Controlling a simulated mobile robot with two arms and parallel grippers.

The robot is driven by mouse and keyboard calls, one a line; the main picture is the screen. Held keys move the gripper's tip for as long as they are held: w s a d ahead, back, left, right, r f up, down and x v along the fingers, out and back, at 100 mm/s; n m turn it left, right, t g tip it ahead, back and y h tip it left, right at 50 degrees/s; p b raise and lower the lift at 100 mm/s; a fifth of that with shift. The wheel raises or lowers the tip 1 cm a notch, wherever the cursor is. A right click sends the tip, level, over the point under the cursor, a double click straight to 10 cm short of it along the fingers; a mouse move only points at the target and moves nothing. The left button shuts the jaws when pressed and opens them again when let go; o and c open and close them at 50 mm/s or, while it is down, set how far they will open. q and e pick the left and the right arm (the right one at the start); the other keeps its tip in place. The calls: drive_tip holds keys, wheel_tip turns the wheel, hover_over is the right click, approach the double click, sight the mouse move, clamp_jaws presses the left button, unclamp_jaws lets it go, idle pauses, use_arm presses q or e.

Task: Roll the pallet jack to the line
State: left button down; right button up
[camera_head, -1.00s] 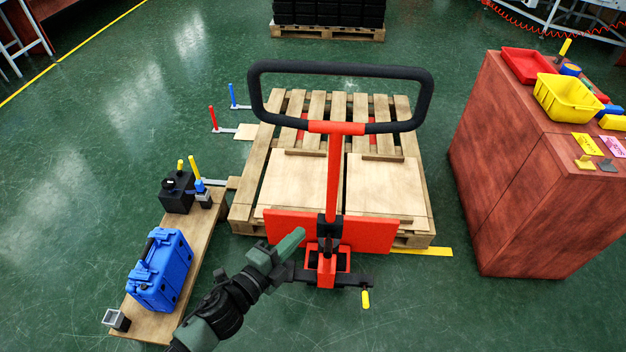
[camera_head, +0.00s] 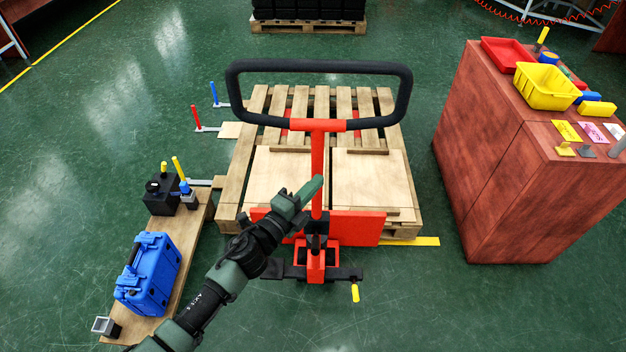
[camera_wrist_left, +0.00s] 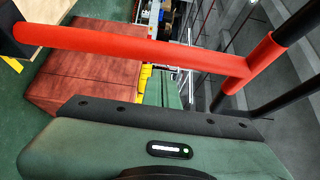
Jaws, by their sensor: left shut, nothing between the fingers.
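The pallet jack (camera_head: 317,261) stands in front of me, with a red body, an upright red handle post and a black loop handle (camera_head: 318,66). A wooden pallet (camera_head: 232,190) with flat light boards lies directly behind its red plate. My left gripper (camera_head: 316,186) is shut and empty, its tip close to the left side of the handle post, below the loop. I cannot tell whether it touches. In the left wrist view the red post (camera_wrist_left: 130,45) crosses above the green gripper body. A yellow line piece (camera_head: 415,241) shows on the floor right of the jack. My right gripper is not in view.
A plank (camera_head: 125,325) with a blue case (camera_head: 148,273) and a black box (camera_head: 172,193) lies at the left. A red-brown cabinet (camera_head: 490,190) with yellow and red bins stands at the right. Another loaded pallet (camera_head: 308,27) is at the back. Floor is open in front.

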use_arm(q)
drive_tip(key=shift+w+a, duration=0.1)
drive_tip(key=shift+w, duration=0.45)
